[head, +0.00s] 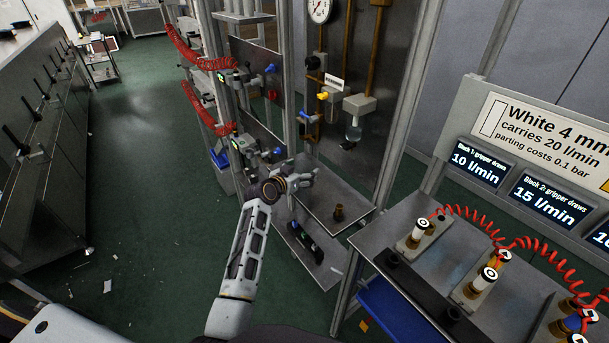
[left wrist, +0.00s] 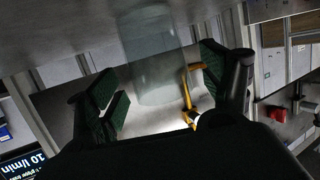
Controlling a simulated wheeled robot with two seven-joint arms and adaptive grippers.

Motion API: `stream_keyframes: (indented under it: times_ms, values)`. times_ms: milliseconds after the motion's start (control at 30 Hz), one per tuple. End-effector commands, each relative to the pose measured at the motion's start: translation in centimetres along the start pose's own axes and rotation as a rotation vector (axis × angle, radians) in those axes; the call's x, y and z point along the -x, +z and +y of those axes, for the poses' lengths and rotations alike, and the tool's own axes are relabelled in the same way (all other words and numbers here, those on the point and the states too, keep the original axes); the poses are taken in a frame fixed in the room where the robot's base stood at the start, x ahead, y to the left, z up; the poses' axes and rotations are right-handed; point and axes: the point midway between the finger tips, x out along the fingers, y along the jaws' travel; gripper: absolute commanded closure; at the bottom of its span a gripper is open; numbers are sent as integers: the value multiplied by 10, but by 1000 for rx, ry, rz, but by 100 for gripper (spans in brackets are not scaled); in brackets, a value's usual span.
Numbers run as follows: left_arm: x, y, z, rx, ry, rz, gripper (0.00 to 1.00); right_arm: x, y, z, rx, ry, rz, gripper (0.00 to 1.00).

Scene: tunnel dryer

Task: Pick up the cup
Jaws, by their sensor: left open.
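In the left wrist view, a clear, faintly tinted cylindrical cup (left wrist: 155,50) shows beyond and partly between the fingers of my left gripper (left wrist: 163,90). A thin yellow hooked piece (left wrist: 187,88) shows beside it, near the right finger. The left gripper is open; I cannot tell whether a finger touches the cup. In the head view the left gripper (head: 308,177) is above the back of the metal shelf of the centre stand. I cannot make out that cup for sure there; a clear bowl (head: 354,131) hangs under a grey filter body on the panel. My right gripper is not in view.
A brass fitting (head: 339,212) stands on the metal shelf (head: 325,195). Valves and red coiled hoses (head: 205,60) are at the left of the stand. A bench (head: 390,245) with several suction blocks is at right. Green floor (head: 150,200) is largely open at left.

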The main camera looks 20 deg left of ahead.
Motion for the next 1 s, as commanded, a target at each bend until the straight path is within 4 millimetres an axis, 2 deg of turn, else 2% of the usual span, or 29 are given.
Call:
stream_keyframes:
  times_ms: [300, 800, 867, 1000]
  values:
    - [-19, 0, 0, 0, 0, -1, 20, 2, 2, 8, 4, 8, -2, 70]
    - [-20, 1, 0, 0, 0, -1, 20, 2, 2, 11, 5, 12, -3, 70]
    - [-20, 1, 0, 0, 0, -1, 25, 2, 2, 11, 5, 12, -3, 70]
    - [-20, 1, 0, 0, 0, -1, 43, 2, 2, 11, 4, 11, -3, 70]
